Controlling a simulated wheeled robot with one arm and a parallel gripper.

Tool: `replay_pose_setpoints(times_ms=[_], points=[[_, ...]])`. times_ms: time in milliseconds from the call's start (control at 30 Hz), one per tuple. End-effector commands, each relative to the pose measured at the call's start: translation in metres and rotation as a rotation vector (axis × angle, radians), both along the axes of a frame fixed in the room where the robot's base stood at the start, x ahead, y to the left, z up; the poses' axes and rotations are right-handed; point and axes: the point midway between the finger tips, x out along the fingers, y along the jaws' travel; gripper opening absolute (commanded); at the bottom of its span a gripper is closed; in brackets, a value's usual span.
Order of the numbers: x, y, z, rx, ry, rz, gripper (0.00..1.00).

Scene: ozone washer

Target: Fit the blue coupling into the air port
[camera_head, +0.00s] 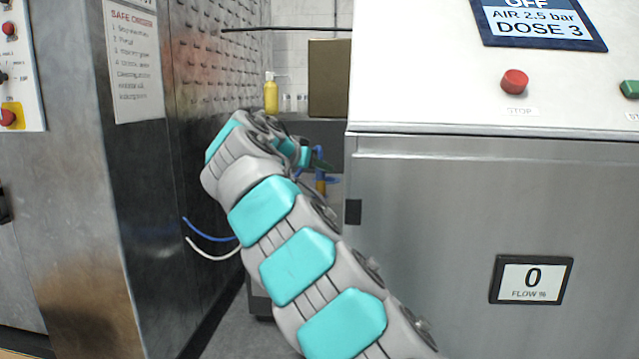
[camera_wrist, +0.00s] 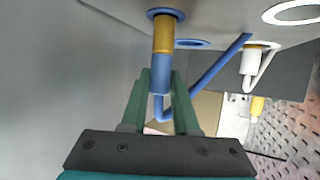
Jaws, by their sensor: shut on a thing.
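In the wrist view the blue coupling (camera_wrist: 161,76) has a brass-coloured front part and stands between the two green fingers of my gripper (camera_wrist: 161,78), which is shut on its blue body. A blue hose bends back from its rear end. The brass part lines up with a blue-ringed port (camera_wrist: 152,13) in the grey panel and overlaps it. I cannot tell how deep it sits. In the head view my gripper (camera_head: 318,163) is beside the machine's left side, with blue and orange bits of the coupling showing just below it; the port is hidden there.
In the wrist view a second blue ring (camera_wrist: 192,43) lies beside the port, and a white connector (camera_wrist: 249,66) with a hose meets a white-ringed port. In the head view the steel cabinet (camera_head: 480,240) is right, a dark wall left. A yellow bottle (camera_head: 271,95) and brown box (camera_head: 329,78) stand behind.

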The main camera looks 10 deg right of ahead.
Motion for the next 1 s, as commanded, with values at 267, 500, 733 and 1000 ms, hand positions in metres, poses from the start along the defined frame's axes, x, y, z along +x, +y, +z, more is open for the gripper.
replay_pose_setpoints(times_ms=[267, 500, 733, 1000], points=[[-0.001, -0.001, -0.025, 0.0, -0.002, -0.002, 0.0], [0.0, -0.001, -0.03, 0.001, -0.004, 0.001, 0.0], [0.0, 0.0, -0.03, 0.001, -0.003, 0.001, 0.44], [0.0, -0.001, -0.03, 0.001, -0.002, 0.0, 0.59]])
